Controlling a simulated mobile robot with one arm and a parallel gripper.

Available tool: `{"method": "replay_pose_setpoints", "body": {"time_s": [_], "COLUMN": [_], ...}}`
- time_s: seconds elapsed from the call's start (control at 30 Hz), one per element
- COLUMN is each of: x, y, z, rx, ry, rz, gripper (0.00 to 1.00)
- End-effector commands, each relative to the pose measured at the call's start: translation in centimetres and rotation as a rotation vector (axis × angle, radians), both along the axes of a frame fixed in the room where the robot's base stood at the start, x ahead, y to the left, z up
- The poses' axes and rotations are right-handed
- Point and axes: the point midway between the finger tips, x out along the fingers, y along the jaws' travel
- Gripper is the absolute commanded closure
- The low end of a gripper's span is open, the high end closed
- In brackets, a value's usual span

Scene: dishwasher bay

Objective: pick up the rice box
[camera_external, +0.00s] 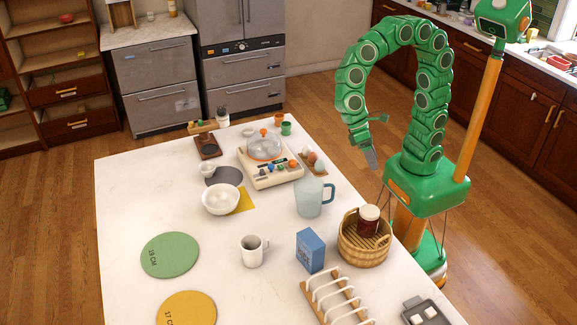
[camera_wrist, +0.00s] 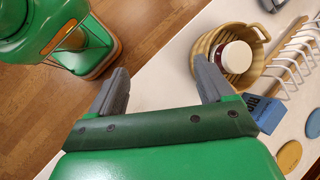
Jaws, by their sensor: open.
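A small blue box (camera_external: 310,250), which I take for the rice box, stands upright on the white counter, between the white mug and the wicker basket; its label is too small to read. In the wrist view the blue box (camera_wrist: 267,114) shows at the right, partly hidden by my gripper. My gripper (camera_external: 370,155) hangs from the curled green arm beyond the counter's right edge, well apart from the box. In the wrist view its two grey fingers (camera_wrist: 161,75) are spread, with only wooden floor and counter edge between them.
A wicker basket (camera_external: 350,247) holding a dark red jar (camera_external: 368,220) stands right beside the box. A white mug (camera_external: 252,250) is to the left, a blue-green pitcher (camera_external: 312,197) behind, and a white rack (camera_external: 333,300) in front.

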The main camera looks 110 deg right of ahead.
Motion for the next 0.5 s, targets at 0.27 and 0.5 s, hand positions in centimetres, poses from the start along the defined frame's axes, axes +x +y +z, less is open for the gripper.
{"method": "replay_pose_setpoints", "body": {"time_s": [0.27,0.5], "x": [6.0,11.1], "y": [3.0,5.1], "z": [-0.1,-0.7], "rx": [0.096,0.171], "ry": [0.101,0.194], "rz": [-0.136,-0.251], "gripper": [0.19,0.19]}}
